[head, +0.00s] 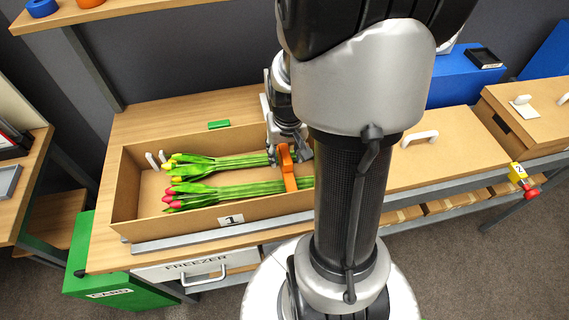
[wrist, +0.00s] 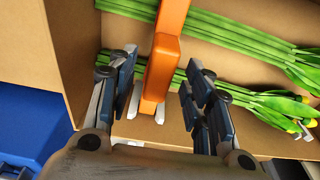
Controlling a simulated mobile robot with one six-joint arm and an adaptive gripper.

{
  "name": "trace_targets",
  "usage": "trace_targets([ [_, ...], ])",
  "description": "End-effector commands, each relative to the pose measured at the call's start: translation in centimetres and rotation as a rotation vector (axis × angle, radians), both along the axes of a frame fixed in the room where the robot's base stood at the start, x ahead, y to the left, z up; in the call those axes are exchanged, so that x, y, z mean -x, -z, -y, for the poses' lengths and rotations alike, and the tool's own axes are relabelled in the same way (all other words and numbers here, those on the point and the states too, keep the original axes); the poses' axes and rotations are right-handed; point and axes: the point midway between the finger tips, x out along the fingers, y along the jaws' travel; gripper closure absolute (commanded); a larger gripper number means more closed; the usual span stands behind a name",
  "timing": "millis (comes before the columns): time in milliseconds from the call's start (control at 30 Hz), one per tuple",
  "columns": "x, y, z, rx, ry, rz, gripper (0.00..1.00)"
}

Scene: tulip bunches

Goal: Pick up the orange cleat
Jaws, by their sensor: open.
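The orange cleat (head: 287,168) stands across the green stems at the right end of the shallow cardboard box marked 1 (head: 141,197). My gripper (wrist: 160,85) is open, with one dark blue finger on each side of the cleat and visible gaps between. In the head view my gripper (head: 290,142) is at the cleat, partly hidden by my arm. Two tulip bunches lie in the box, one yellow (head: 215,162) and one red (head: 225,191).
Two white prongs (head: 156,160) stand at the box's left end. A green block (head: 218,125) lies on the table behind the box. A closed cardboard box (head: 445,160) with a white handle is to the right, with a blue box (head: 455,80) behind.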

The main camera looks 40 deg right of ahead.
Motion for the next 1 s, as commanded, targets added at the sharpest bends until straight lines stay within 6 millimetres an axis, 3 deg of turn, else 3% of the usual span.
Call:
trace_targets([
  [100,-0.19,1.74,0.15,-0.001,0.0,-0.001,0.54],
  [333,-0.26,1.66,0.2,0.001,0.0,0.001,0.54],
  [1000,-0.24,1.66,0.19,0.0,0.0,0.0,0.99],
])
